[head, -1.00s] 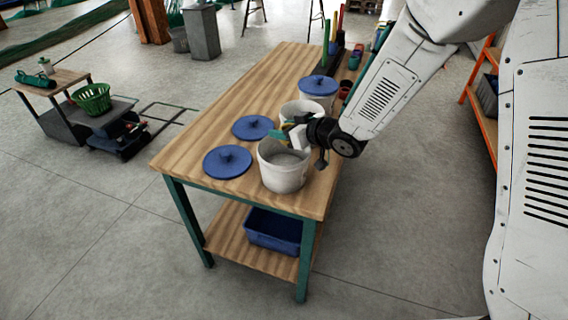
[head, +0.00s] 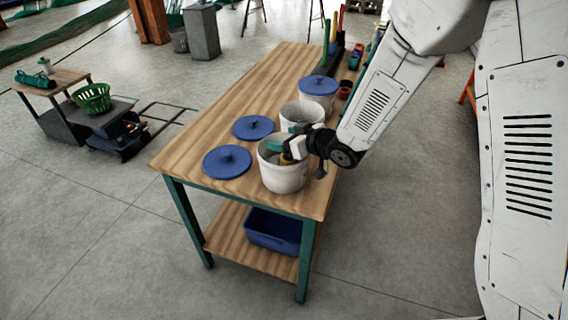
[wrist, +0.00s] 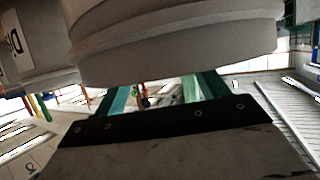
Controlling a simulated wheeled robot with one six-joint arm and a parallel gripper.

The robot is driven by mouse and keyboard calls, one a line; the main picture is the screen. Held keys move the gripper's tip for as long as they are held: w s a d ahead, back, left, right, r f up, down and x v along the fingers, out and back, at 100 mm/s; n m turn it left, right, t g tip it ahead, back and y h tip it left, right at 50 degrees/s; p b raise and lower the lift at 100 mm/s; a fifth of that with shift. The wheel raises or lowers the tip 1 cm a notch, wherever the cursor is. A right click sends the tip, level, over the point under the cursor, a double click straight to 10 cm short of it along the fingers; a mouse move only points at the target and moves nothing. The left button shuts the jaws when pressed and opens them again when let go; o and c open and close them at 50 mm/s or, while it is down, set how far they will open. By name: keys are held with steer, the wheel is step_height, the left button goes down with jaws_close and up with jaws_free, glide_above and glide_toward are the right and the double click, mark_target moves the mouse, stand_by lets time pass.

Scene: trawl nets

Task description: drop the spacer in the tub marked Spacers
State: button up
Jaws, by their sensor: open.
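A white open tub (head: 283,180) stands at the near end of the wooden bench; no readable marking shows on it in the head view. My gripper (head: 284,150) is at its mouth, its teal fingers apart. A small yellow-brown piece (head: 287,158), perhaps the spacer, shows just under the fingers within the rim. I cannot tell whether it touches a finger. In the wrist view the teal fingers (wrist: 163,95) are spread with no piece visible between them. A big pale rounded surface fills the top there.
A second open white tub (head: 303,116) stands right behind, and a third tub has a blue lid (head: 318,86). Two blue lids (head: 227,161) lie on the bench left of the tubs. A blue bin (head: 273,231) sits on the lower shelf.

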mark_target(305, 164)
steer(key=v, duration=0.7)
steer(key=shift+s+d+r, duration=0.15)
steer(key=shift+s+d, duration=0.1)
steer(key=shift+d, duration=0.05)
steer(key=s+d+r+m+h, duration=0.25)
steer(key=d+r+h, duration=0.25)
steer(key=d, duration=0.3)
steer(key=s+d+r+m+h, duration=0.2)
steer(key=d+r+m+h, duration=0.15)
steer(key=d, duration=0.55)
steer(key=s+d+r+m+g, duration=0.1)
steer(key=s+r+g, duration=0.1)
steer(key=s, duration=0.7)
steer(key=s+d+r+m+g+h, duration=0.1)
steer(key=s+r+g, duration=0.1)
steer(key=s, duration=0.7)
steer(key=s+d+r+m+g, duration=0.1)
steer(key=s+g, duration=0.3)
steer(key=s, duration=0.5)
steer(key=shift+d+r, duration=0.5)
steer(key=shift+r, duration=0.35)
